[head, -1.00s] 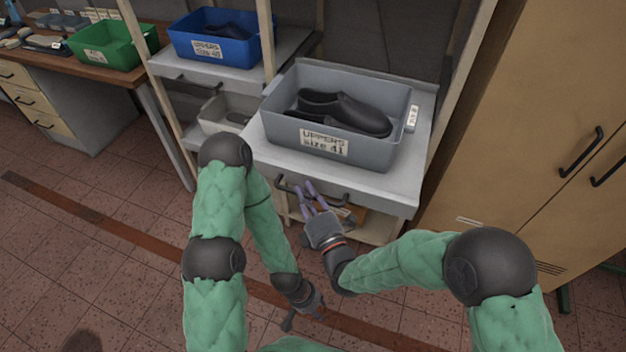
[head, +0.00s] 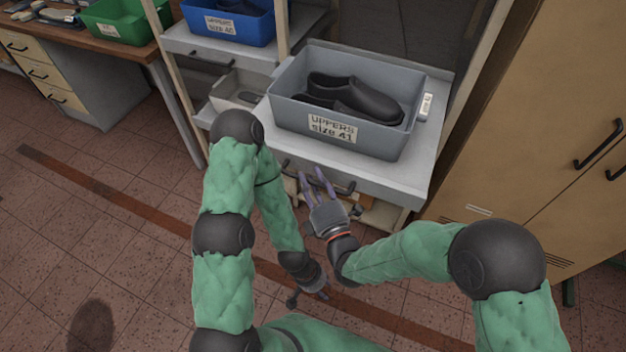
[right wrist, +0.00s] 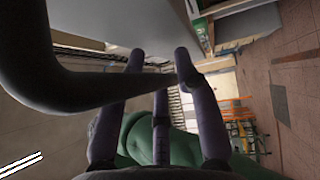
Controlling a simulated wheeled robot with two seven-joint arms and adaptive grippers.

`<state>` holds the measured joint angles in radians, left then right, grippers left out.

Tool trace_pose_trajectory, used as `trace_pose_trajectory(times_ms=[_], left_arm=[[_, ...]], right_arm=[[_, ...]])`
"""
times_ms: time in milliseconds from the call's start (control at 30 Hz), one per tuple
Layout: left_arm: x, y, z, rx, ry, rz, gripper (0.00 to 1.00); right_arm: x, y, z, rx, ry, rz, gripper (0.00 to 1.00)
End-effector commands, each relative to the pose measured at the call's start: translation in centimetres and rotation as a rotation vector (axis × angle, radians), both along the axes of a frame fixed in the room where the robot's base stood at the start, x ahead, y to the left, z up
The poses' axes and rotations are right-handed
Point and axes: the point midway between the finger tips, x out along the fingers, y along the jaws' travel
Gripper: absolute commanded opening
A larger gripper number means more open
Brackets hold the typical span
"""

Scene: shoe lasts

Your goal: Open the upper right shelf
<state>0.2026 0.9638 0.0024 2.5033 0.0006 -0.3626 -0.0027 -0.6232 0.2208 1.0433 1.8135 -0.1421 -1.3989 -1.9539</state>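The upper right shelf (head: 420,165) is a light grey board with a dark bar handle (head: 348,188) on its front face. It carries a grey bin (head: 385,142) labelled "UPPERS size 41" with black shoe uppers (head: 360,97). My right gripper (head: 314,176) is at the handle, its purple fingers spread. In the right wrist view the dark handle bar (right wrist: 65,92) crosses close among the fingers (right wrist: 158,60); firm contact cannot be told. My left gripper (head: 312,292) hangs low over the floor, away from the shelf; its fingers are too small to read.
A tan cabinet (head: 530,130) stands to the right. The left shelf holds a blue bin (head: 228,25), with a pale bin (head: 238,92) below. A workbench with a green bin (head: 112,22) is at the far left. The tiled floor in front is clear.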

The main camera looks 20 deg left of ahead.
Motion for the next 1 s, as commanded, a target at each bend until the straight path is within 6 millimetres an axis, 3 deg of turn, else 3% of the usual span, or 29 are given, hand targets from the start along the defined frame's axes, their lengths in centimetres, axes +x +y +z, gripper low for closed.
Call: trace_pose_trajectory(times_ms=[267, 700, 1000], left_arm=[[0.0, 0.0, 0.0, 0.0, 0.0, 0.0, 0.4], [0.0, 0.0, 0.0, 0.0, 0.0, 0.0, 0.4], [0.0, 0.0, 0.0, 0.0, 0.0, 0.0, 0.4]], right_arm=[[-1.4, -1.4, -0.2, 0.001, -0.001, 0.0, 0.32], [-7.2, -7.0, -1.4, -0.001, 0.001, -0.001, 0.32], [-8.6, -8.2, -1.7, 0.0, 0.001, -0.001, 0.32]])
